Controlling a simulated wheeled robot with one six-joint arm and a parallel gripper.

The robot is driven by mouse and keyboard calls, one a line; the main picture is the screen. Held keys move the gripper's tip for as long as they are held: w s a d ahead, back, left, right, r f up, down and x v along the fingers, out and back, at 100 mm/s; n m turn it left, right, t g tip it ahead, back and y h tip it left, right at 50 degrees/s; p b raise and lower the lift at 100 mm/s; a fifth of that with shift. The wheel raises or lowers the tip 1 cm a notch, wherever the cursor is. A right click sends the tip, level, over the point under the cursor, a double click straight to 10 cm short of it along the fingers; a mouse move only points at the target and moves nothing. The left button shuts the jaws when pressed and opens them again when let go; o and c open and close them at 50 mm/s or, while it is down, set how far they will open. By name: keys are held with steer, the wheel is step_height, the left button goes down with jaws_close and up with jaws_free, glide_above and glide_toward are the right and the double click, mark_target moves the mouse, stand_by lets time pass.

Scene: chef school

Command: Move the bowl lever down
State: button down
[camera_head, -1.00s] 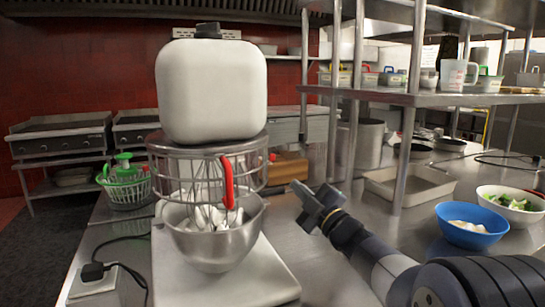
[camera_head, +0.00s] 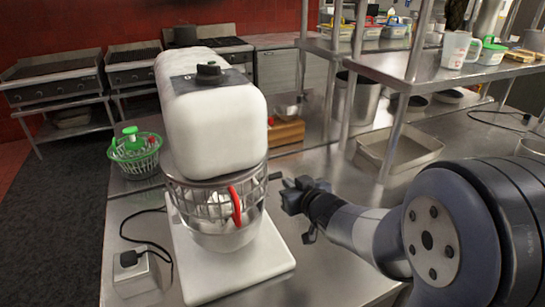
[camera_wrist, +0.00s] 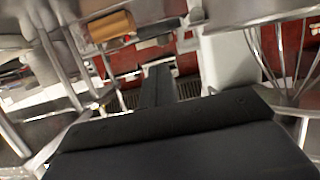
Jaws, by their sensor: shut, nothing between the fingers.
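A white stand mixer (camera_head: 215,130) stands upright on the steel counter, with a steel bowl (camera_head: 226,240) under a wire guard. A red handle (camera_head: 235,206) is on the front of the guard. A short dark lever (camera_head: 275,176) sticks out from the mixer's right side, behind the guard. My gripper (camera_head: 288,193) is shut and empty, just right of the mixer and very near the lever; I cannot tell whether they touch. In the wrist view my gripper (camera_wrist: 158,85) is a dark shape pointing away, and part of the guard's wires (camera_wrist: 285,55) shows at right.
A green-topped basket (camera_head: 136,154) stands left of the mixer. A power outlet box (camera_head: 133,272) with a cord is at front left. A wooden box (camera_head: 286,132) is behind, and a metal tray (camera_head: 400,148) and shelf posts are at right.

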mark_target(273, 179)
steer(key=p+x, duration=0.1)
steer(key=x, duration=0.8)
steer(key=shift+w+f, duration=0.2)
steer(key=shift+w, duration=0.15)
steer(key=shift+a+f, duration=0.1)
steer(key=shift+a, duration=0.05)
steer(key=f+b, duration=0.1)
steer(key=b, duration=0.3)
steer(key=f+t+b, duration=0.1)
steer(key=f+b, duration=0.1)
steer(key=b, duration=0.2)
steer(key=shift+w+a+t+y+b, duration=0.1)
steer(key=shift+w+t+y+b, duration=0.1)
steer(key=shift+t+y+b, duration=0.15)
steer(key=f+b, duration=0.1)
steer(key=b, duration=0.2)
steer(key=t+b, duration=0.1)
steer(key=b, duration=0.3)
steer(key=shift+w+a+f, duration=0.15)
steer(key=shift+w+f, duration=0.15)
steer(key=shift+f, duration=0.1)
steer(key=shift+r+y, duration=0.1)
steer(key=shift+y, duration=0.15)
steer(key=shift+s, duration=0.1)
